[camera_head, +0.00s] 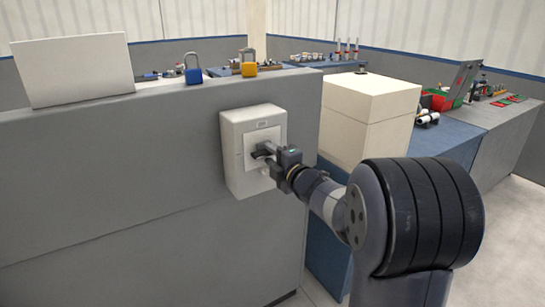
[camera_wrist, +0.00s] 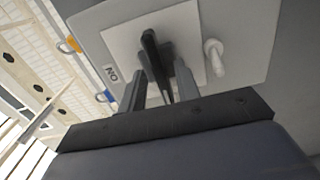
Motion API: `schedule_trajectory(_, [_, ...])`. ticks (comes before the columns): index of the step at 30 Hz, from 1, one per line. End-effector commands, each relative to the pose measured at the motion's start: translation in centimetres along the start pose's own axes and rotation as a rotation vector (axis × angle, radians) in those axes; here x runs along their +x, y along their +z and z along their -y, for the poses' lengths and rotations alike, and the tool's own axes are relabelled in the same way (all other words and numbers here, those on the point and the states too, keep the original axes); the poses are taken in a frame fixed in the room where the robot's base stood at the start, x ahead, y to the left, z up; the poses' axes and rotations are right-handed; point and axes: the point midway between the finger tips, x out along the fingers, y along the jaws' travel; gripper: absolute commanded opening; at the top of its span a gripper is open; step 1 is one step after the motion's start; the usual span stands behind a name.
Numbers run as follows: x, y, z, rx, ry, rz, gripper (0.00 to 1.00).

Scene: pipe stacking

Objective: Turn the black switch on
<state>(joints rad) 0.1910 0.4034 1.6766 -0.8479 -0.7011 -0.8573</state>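The black switch (camera_wrist: 149,48) is a dark lever on a white plate of the light grey switch box (camera_head: 236,165). In the wrist view it stands out between the two fingers of my gripper (camera_wrist: 160,68). The fingers are apart, with a visible gap on each side of the lever, so my gripper looks open around it.
The box is mounted on a grey panel (camera_head: 130,200). A blue padlock (camera_head: 193,70) and a yellow padlock (camera_head: 248,68) are on its top. A white peg (camera_wrist: 213,55) sticks out beside the lever. A cream block (camera_head: 375,105) stands right of the box.

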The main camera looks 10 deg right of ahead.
Motion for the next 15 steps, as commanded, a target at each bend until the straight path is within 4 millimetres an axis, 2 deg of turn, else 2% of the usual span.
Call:
schedule_trajectory(1, [-0.01, 0.00, 0.00, 0.000, 0.000, 0.000, 0.27])
schedule_trajectory(11, [-0.03, 0.00, -0.01, 0.000, 0.000, 0.000, 0.00])
schedule_trajectory(15, [-0.03, 0.00, 0.00, 0.000, 0.000, 0.000, 0.00])
